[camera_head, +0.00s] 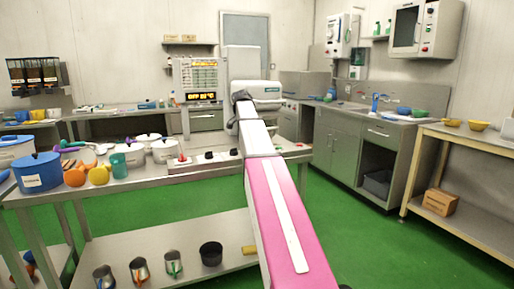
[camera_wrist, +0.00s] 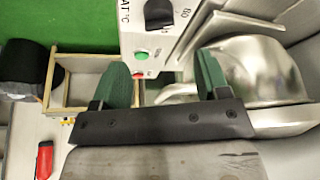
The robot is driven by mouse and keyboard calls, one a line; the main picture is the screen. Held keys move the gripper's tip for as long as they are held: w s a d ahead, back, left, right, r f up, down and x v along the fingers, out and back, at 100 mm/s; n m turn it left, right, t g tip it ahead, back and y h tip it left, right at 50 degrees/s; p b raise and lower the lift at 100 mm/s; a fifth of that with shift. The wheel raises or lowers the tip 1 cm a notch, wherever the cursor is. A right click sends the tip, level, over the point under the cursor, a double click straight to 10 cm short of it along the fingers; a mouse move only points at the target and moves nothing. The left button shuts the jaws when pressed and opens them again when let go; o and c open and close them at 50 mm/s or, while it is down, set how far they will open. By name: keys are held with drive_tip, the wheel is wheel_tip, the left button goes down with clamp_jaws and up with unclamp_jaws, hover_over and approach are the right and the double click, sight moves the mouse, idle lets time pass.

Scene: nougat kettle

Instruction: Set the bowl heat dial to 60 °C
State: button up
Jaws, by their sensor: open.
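The heat dial (camera_wrist: 158,14) is a black knob at the top of the wrist view, cut off by the frame edge. It sits on a pale control panel (camera_wrist: 128,25) with partly visible "AT °C" lettering and a number beside the knob. My gripper (camera_wrist: 161,62) has two green fingers, spread apart with nothing between them. The dial lies beyond the fingertips and is not touched. Its pointer setting cannot be read. A shiny metal bowl (camera_wrist: 265,70) is at the right, partly behind the right finger. In the head view my arm hides the gripper.
A green button (camera_wrist: 141,53) and a red one (camera_wrist: 138,73) sit below the dial. A wooden box (camera_wrist: 78,82) is at the left. In the head view, pots, a blue pot (camera_head: 38,172) and a teal cup (camera_head: 119,165) crowd the left of the steel table.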

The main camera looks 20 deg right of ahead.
drive_tip(key=x, duration=0.9)
drive_tip(key=shift+f, duration=0.2)
drive_tip(key=c, duration=0.9)
